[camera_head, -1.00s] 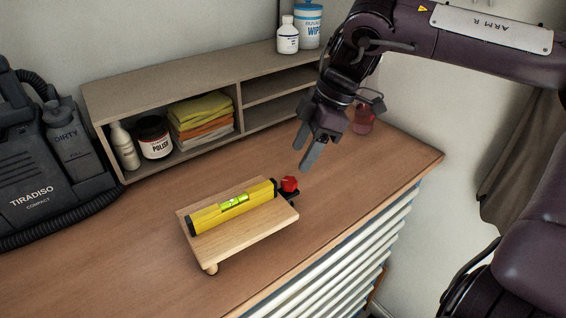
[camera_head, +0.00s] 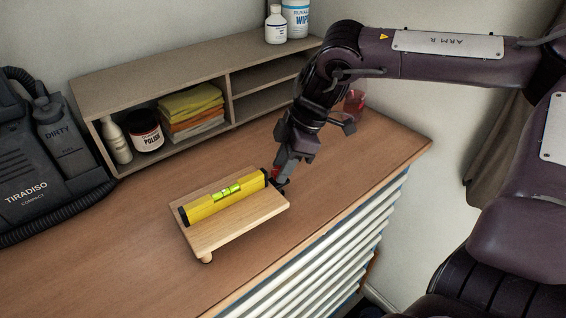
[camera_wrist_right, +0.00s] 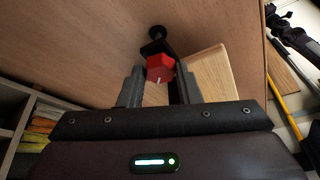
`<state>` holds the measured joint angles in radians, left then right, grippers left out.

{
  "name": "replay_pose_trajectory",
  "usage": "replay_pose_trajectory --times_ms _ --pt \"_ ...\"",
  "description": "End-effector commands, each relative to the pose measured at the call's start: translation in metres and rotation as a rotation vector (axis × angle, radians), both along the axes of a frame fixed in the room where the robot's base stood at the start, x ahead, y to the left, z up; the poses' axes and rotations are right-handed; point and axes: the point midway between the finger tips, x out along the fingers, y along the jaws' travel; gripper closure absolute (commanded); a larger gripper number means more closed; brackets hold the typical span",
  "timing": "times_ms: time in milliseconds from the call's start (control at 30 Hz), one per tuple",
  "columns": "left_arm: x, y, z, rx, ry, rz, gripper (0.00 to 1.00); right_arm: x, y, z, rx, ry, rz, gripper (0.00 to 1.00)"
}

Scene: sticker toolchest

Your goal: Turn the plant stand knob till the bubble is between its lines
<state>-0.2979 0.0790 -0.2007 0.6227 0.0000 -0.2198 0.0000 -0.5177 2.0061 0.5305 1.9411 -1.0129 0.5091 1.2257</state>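The small wooden plant stand (camera_head: 238,228) sits on the workbench, with a yellow spirit level (camera_head: 205,208) lying across its top. The level's green vial (camera_head: 228,191) faces up; the bubble is too small to place against its lines. The red knob (camera_head: 275,172) is at the stand's right back corner, mostly hidden by my right gripper (camera_head: 281,178). In the right wrist view the red knob (camera_wrist_right: 160,66), with a white mark, lies between the tips of my open fingers (camera_wrist_right: 159,78), with narrow gaps beside it. My left gripper is out of view.
A grey shelf unit (camera_head: 150,85) stands behind, holding folded cloths (camera_head: 192,110), a polish jar (camera_head: 146,132) and a white bottle (camera_head: 116,140). A black cleaning machine (camera_head: 40,150) is at left. A red jar (camera_head: 355,102) stands behind my right arm. The bench front is clear.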

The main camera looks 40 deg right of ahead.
Motion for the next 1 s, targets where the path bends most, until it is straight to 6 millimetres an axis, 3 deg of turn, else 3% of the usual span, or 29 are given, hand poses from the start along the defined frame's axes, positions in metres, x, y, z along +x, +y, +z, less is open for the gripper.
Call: replay_pose_trajectory --times_ms 167,567,1000 --pt "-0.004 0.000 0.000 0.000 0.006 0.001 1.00 0.000 0.000 0.000 -0.001 -0.002 -0.001 0.92" --pt "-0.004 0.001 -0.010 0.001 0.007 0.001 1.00 0.000 0.000 -0.001 0.000 -0.004 -0.088 0.92" --pt "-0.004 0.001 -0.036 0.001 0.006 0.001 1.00 -0.002 0.002 -0.002 -0.002 -0.001 -0.458 0.92"
